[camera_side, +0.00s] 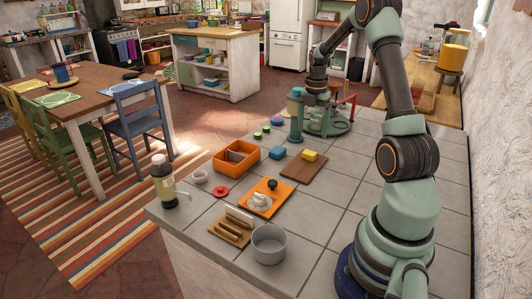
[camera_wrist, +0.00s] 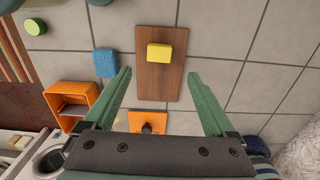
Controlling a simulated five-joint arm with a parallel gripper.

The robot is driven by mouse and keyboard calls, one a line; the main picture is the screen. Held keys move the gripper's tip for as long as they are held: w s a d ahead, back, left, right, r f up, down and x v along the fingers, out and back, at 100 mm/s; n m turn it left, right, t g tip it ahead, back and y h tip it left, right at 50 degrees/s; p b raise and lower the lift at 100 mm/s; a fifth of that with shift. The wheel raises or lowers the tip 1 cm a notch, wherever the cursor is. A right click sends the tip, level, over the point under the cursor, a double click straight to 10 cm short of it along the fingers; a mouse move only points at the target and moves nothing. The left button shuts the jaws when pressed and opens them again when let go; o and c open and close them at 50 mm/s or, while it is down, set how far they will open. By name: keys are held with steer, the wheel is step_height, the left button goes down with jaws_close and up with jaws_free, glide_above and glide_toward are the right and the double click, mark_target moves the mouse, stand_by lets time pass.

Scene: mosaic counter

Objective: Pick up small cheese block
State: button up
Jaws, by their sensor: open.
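The small cheese block (camera_side: 310,155) is yellow and lies on a brown wooden board (camera_side: 304,172) on the tiled counter. In the wrist view the cheese block (camera_wrist: 159,52) is near the upper middle, on the bare board (camera_wrist: 160,88). My gripper (camera_wrist: 157,78) is open and empty, its two green fingers on either side of the board in the picture. The cheese shows a little above the line between the fingertips, apart from both.
A blue block (camera_side: 277,153) lies left of the board, beside an orange divided box (camera_side: 225,167). An orange board (camera_side: 262,207) with a black-knobbed item, a grey pot (camera_side: 269,245) and a dark bottle (camera_side: 163,183) stand nearer.

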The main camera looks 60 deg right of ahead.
mark_target(309, 153)
steer(key=shift+a+f, duration=0.15)
steer(key=shift+f, duration=4.25)
jaws_close()
